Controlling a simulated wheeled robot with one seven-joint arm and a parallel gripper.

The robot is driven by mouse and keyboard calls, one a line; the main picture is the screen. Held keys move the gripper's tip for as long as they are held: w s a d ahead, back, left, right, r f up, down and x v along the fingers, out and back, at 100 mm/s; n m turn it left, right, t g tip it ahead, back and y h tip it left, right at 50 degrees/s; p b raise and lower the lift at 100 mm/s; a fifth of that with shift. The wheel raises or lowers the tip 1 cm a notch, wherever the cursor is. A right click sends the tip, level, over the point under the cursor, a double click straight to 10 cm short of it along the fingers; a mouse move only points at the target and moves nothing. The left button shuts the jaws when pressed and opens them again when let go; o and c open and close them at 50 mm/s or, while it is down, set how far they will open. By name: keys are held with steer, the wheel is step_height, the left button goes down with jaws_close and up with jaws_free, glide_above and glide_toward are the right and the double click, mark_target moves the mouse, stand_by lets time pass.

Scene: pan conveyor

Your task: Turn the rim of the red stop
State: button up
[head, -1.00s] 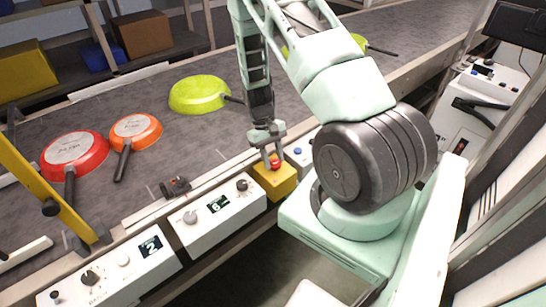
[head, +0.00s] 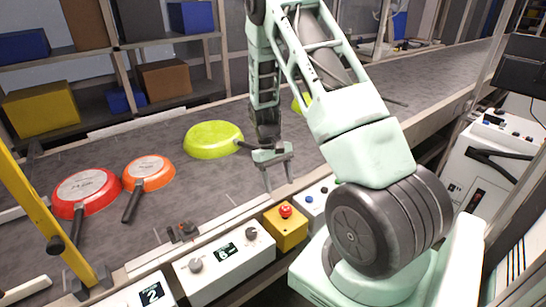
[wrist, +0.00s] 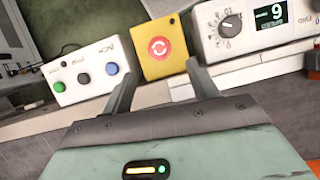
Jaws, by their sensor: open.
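The red stop (head: 286,211) is a round red button on top of a yellow box (head: 290,232) at the conveyor's near edge. In the wrist view the red stop (wrist: 160,47) shows from above with white arrow marks on its face, on the yellow box (wrist: 176,67). My gripper (head: 279,187) is open and empty, above and apart from the stop, over the belt's near side in the head view. In the wrist view its two fingers (wrist: 160,80) are spread wide, with the yellow box beyond and between them. Nothing hides the stop.
A white box with a dial and display (head: 225,258) stands left of the yellow box. A white box with coloured buttons (wrist: 88,72) stands on its other side. Red (head: 86,190), orange (head: 148,171) and green (head: 213,138) pans lie upside down on the conveyor (head: 215,185).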

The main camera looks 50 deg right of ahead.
steer(key=v, duration=0.9)
steer(key=shift+b, duration=0.45)
steer(key=s+a+r+n+t, duration=0.1)
steer(key=a+r+n, duration=0.2)
steer(key=a, duration=0.9)
steer(key=a+r+n+t, duration=0.1)
steer(key=a+r+n, duration=0.15)
steer(key=a, duration=1.05)
steer(key=s+a+r+n+t, duration=0.2)
steer(key=s+a+n, duration=0.4)
steer(key=s+a, duration=0.8)
steer(key=s+r, duration=0.1)
steer(key=s, duration=0.3)
steer(key=shift+a+h, duration=0.2)
steer(key=shift+h, duration=0.2)
steer(key=shift+r, duration=0.15)
